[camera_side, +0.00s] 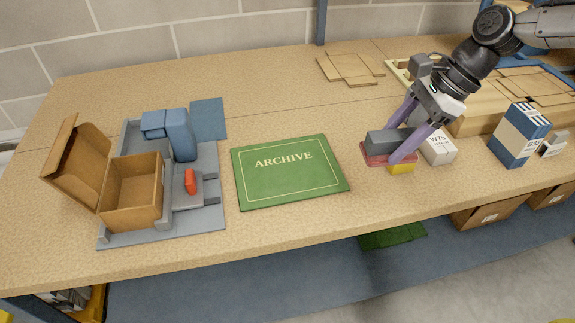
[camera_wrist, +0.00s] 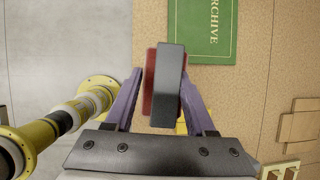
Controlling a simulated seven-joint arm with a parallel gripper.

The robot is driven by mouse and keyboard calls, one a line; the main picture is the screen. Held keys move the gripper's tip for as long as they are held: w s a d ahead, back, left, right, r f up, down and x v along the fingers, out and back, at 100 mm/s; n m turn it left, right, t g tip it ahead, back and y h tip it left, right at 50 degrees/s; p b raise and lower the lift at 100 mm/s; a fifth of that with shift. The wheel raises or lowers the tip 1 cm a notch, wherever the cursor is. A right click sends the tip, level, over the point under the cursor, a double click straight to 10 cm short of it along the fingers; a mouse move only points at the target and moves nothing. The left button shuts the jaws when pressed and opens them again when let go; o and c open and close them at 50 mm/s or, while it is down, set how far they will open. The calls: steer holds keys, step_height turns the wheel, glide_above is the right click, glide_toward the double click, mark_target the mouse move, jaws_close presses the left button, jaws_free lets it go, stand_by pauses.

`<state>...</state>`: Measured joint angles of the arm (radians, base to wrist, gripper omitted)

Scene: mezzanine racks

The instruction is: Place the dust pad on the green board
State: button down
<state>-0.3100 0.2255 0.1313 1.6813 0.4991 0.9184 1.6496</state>
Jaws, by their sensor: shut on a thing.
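The dust pad (camera_side: 386,150), a dark grey block on a red base, is between the fingers of my gripper (camera_side: 393,142), right of the green board. It also shows in the wrist view (camera_wrist: 166,82), with the purple fingers shut on its two sides. The green board (camera_side: 290,190) lies flat on the bench, marked ARCHIVE, with nothing on it. In the wrist view part of the board (camera_wrist: 202,40) shows beyond the pad. A yellow block (camera_side: 402,168) shows just under the pad; I cannot tell if they touch.
A white box (camera_side: 438,147) stands close behind my gripper, and a blue and white box (camera_side: 519,134) is further right. Left of the board are a grey stand (camera_side: 208,207) and an open cardboard box (camera_side: 133,192). Bare bench lies between pad and board.

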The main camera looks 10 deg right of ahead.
steer(key=s+a+g, duration=0.1)
steer(key=s+a, duration=0.1)
steer(key=a, duration=0.1)
glide_toward(305, 177)
steer(key=shift+s+a+r+n, duration=0.15)
steer(key=shift+s+a+n, duration=0.2)
steer(key=shift+a, duration=0.25)
steer(key=shift+w+a+f, duration=0.3)
steer(key=shift+w+f, duration=0.1)
steer(key=shift+f, duration=1.85)
steer(key=shift+c, duration=1.2)
jaws_free()
steer(key=shift+r, duration=0.1)
